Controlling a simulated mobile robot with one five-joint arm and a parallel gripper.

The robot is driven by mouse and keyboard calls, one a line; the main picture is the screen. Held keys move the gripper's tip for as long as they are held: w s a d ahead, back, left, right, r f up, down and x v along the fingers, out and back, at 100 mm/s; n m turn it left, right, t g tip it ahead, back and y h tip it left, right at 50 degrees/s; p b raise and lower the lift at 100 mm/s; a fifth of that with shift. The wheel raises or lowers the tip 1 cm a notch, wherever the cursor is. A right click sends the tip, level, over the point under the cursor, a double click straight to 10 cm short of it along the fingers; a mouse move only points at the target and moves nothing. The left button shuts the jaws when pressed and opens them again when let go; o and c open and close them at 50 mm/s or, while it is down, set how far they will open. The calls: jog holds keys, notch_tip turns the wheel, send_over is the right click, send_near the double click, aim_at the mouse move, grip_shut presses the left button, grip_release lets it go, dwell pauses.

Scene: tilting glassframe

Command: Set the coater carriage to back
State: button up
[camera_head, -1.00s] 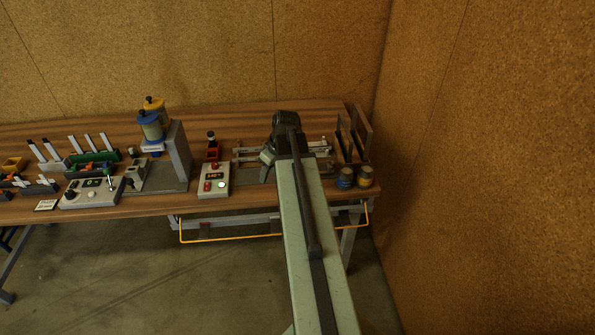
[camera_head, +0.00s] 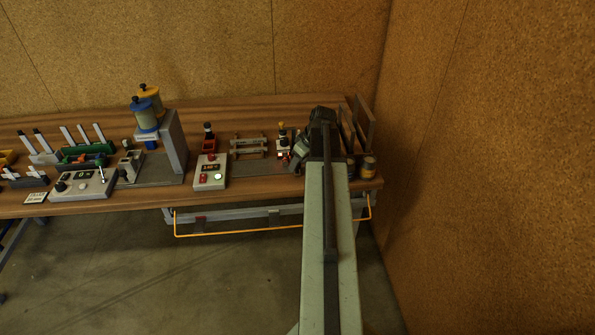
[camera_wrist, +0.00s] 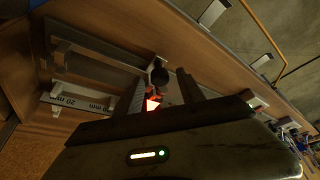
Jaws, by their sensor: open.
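The coater stands at the right of the bench, with its pale rails (camera_head: 249,141) over a grey bed. In the wrist view a rail (camera_wrist: 80,101) carries "20 mm" marking. A black round knob (camera_wrist: 160,76) with a red part (camera_wrist: 152,104) under it, which looks like the carriage, lies near my fingertips. My gripper (camera_wrist: 162,84) is open, its two fingers on either side of the knob's lower area; contact cannot be told. In the head view my gripper (camera_head: 298,152) is at the coater's right end, partly hidden by my arm.
A grey stand with blue and yellow canisters (camera_head: 146,117) is further left. Dark upright panels (camera_head: 362,122) and small jars (camera_head: 368,167) stand at the right, near the cork wall (camera_head: 490,160).

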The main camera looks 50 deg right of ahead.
jog(key=shift+f, duration=0.15)
grip_shut()
dwell(1.3)
jog(key=shift+a, duration=0.15)
jog(key=shift+w, duration=0.1)
